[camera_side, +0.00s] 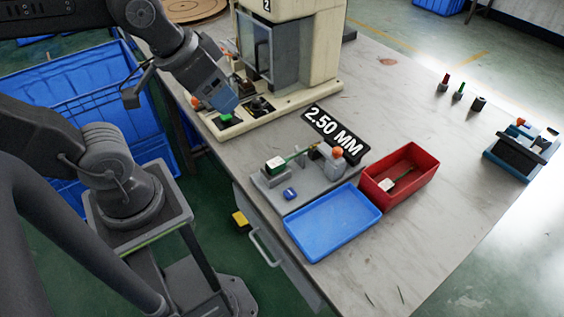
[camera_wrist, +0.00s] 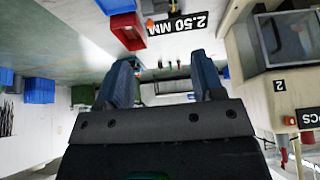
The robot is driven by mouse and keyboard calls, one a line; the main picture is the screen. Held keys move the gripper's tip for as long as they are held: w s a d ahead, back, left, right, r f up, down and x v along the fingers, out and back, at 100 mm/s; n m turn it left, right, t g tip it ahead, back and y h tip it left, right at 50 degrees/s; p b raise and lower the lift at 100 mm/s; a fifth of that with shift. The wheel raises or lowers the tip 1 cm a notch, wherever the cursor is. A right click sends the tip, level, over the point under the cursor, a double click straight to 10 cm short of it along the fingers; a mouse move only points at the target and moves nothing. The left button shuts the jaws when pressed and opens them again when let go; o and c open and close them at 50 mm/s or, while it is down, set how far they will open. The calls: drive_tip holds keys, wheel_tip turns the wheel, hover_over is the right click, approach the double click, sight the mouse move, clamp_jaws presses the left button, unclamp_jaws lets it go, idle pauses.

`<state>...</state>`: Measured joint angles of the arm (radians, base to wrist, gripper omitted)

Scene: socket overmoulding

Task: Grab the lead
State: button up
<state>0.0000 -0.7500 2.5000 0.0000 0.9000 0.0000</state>
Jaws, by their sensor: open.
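A lead with a white plug end (camera_side: 276,165) and a thin green-yellow cable sits on the grey fixture (camera_side: 305,188) in the side view. Another lead with a pale plug end (camera_side: 385,184) lies in the red bin (camera_side: 418,158). My gripper (camera_side: 228,108) is at the front of the moulding machine, to the left of and away from both leads. In the wrist view my gripper (camera_wrist: 163,72) shows two blue fingers spread apart, with no part seen between them. I cannot make out either lead in the wrist view.
The machine (camera_side: 300,40) stands behind my gripper. A blue tray (camera_side: 332,222) and a black "2.50 MM" sign (camera_side: 333,133) flank the fixture. A small blue-and-black device (camera_side: 516,155) stands far right. The right part of the table is mostly clear.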

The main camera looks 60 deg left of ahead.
drive_tip(key=g, duration=0.6)
hover_over(275, 162)
wheel_tip(275, 162, down, 23)
drive_tip(key=shift+s+a+f, duration=0.1)
drive_tip(key=shift+s, duration=0.05)
drive_tip(key=shift+f, duration=2.65)
drive_tip(key=c, duration=1.1)
drive_tip(key=shift+r, duration=0.15)
